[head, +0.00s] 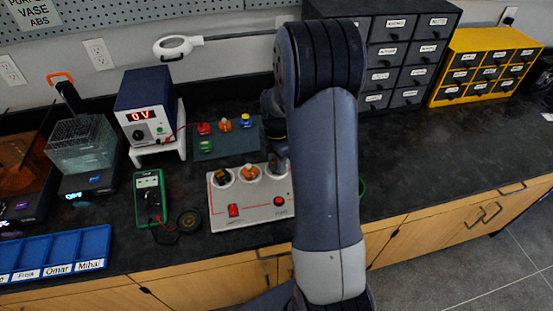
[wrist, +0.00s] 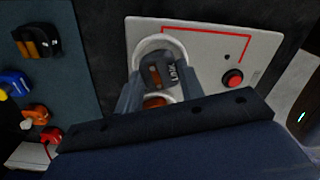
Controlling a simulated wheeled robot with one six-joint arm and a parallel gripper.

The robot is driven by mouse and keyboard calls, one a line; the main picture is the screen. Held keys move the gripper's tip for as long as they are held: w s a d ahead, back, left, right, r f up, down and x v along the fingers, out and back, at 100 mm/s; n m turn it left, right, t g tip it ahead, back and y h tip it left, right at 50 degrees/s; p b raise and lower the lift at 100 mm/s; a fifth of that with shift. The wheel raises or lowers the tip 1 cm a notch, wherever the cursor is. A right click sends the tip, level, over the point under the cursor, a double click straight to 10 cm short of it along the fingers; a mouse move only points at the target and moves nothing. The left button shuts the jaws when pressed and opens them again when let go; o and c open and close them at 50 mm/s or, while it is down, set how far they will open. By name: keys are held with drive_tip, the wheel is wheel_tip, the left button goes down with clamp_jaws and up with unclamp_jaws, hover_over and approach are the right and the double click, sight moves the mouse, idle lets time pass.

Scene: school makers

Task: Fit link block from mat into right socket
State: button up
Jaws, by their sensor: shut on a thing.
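The link block (wrist: 161,72) is a dark block with a LINK label, held between the two fingers of my gripper (wrist: 158,88) in the wrist view. It is over or within the white ring of the right socket (wrist: 147,46); I cannot tell whether it is seated. In the head view my arm hides most of that socket and the block. The white socket board (head: 240,213) lies on the bench. Its left socket holds a dark block (head: 222,176) and its middle socket an orange one (head: 249,172).
The dark mat (head: 228,150) behind the board bears red (head: 204,128), orange (head: 225,125), blue (head: 246,120) and green (head: 206,146) blocks. A power supply (head: 147,115) reading 0 V and a green meter (head: 149,195) stand left. A red button (wrist: 232,78) is on the board.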

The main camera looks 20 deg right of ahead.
sight(276, 163)
drive_tip(key=shift+f+b, duration=0.45)
drive_tip(key=shift+f, duration=0.2)
drive_tip(key=o, duration=0.7)
wheel_tip(276, 163, up, 11)
drive_tip(key=p, duration=0.8)
wheel_tip(276, 163, down, 9)
drive_tip(key=b, duration=0.6)
drive_tip(key=shift+b, duration=0.3)
drive_tip(key=shift+r, duration=0.2)
